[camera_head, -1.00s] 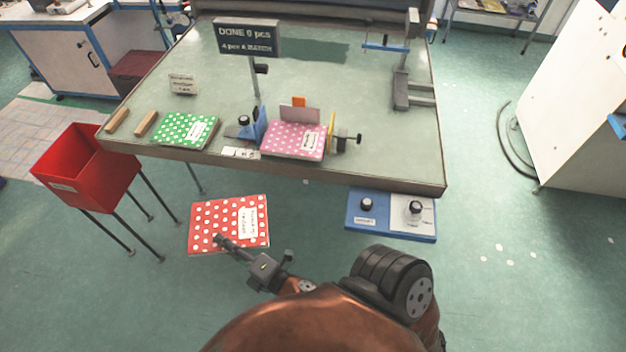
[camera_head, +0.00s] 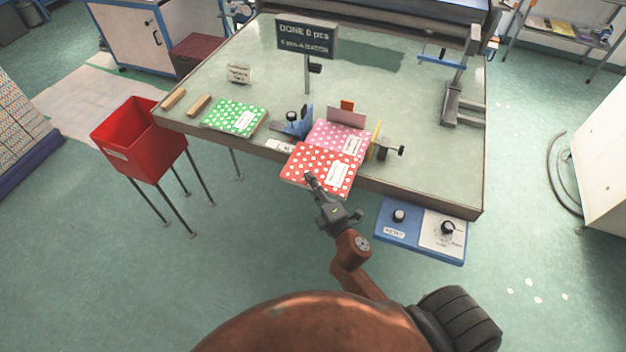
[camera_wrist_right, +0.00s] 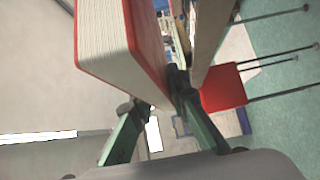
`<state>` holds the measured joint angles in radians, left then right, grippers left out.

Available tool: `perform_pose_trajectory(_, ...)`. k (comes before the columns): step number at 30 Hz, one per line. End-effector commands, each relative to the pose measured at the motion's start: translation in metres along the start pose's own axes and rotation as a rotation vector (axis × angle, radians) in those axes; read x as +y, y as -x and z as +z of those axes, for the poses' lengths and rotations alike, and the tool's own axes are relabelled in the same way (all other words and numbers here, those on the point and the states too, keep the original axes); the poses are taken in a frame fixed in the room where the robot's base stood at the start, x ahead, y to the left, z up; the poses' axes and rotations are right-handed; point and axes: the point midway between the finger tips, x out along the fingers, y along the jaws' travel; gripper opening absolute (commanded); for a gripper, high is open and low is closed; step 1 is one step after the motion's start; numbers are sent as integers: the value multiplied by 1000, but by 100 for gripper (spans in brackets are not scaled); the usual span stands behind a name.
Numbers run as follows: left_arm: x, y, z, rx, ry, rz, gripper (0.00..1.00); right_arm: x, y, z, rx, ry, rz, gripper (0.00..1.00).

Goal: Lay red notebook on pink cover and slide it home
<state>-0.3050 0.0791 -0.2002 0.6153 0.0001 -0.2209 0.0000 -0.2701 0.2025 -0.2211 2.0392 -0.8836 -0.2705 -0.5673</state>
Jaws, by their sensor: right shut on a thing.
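The red notebook with white dots (camera_head: 312,163) is held in my right gripper (camera_head: 312,182) by its near edge, in front of the table's front edge. In the head view it overlaps the near part of the pink dotted cover (camera_head: 336,136); I cannot tell whether they touch. The pink cover lies at the table's front between a blue guide (camera_head: 303,121) and a yellow piece (camera_head: 376,135). In the right wrist view the red notebook (camera_wrist_right: 112,40) shows its page edges close up, beside the fingers (camera_wrist_right: 175,100). My left gripper is not in view.
A green dotted notebook (camera_head: 235,117) and wooden blocks (camera_head: 198,105) lie to the left on the table (camera_head: 400,90). A red bin (camera_head: 140,140) stands left of the table. A blue control panel with knobs (camera_head: 420,230) sits at the front right. A sign (camera_head: 306,38) stands behind.

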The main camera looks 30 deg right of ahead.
Motion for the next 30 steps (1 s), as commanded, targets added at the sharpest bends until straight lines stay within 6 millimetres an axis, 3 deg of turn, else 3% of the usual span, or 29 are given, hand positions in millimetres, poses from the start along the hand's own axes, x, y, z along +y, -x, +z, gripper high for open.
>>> perform_pose_trajectory(14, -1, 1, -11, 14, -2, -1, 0, 2, -2, 3, -3, 2, 6, 0)
perform_pose_trajectory(30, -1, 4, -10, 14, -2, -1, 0, -2, -38, 43, -2, 4, 7, 0)
